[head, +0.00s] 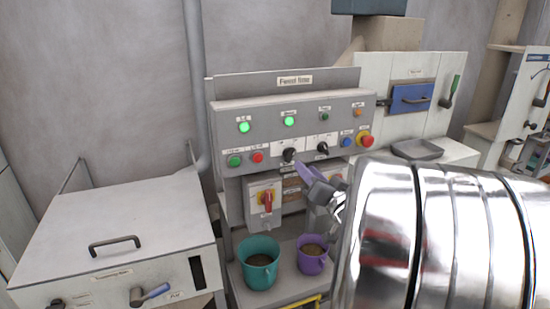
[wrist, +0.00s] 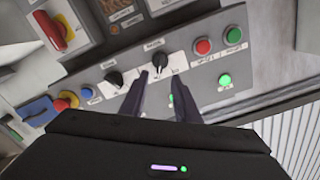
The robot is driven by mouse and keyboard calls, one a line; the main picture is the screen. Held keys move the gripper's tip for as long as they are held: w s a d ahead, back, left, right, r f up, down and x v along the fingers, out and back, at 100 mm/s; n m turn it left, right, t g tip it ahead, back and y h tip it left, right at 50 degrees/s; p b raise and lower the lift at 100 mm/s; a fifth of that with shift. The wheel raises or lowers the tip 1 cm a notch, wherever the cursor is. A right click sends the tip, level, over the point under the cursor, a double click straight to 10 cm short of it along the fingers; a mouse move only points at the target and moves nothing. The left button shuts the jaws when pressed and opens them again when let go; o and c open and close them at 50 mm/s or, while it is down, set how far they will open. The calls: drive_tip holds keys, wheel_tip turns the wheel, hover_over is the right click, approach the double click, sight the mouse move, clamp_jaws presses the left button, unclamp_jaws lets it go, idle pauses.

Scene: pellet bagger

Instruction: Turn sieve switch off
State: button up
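The grey control panel (head: 225,112) carries two black rotary switches, a left one (head: 289,155) and a right one (head: 323,149). Their small labels are too blurred to tell which is the sieve switch. In the wrist view the panel looks upside down; the left switch (wrist: 160,61) shows just beyond my fingertips and the right switch (wrist: 115,79) lies to its left. My gripper (head: 300,168) is below and in front of the panel in the head view. In the wrist view its two dark fingers (wrist: 159,78) are apart, with nothing between them; contact with the switch cannot be told.
Two green lamps (head: 244,127) (head: 289,121) are lit. Green (head: 235,161) and red (head: 257,157) buttons sit left of the switches; a red emergency stop (head: 366,140) sits right. A red-handled isolator (head: 267,201) and teal (head: 259,262) and purple (head: 312,254) buckets are below.

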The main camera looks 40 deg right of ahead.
sight(292, 156)
drive_tip(key=x, duration=0.8)
drive_tip(key=shift+w+d, duration=0.1)
drive_tip(key=shift+w, duration=0.15)
drive_tip(key=shift+c, duration=0.4)
clamp_jaws()
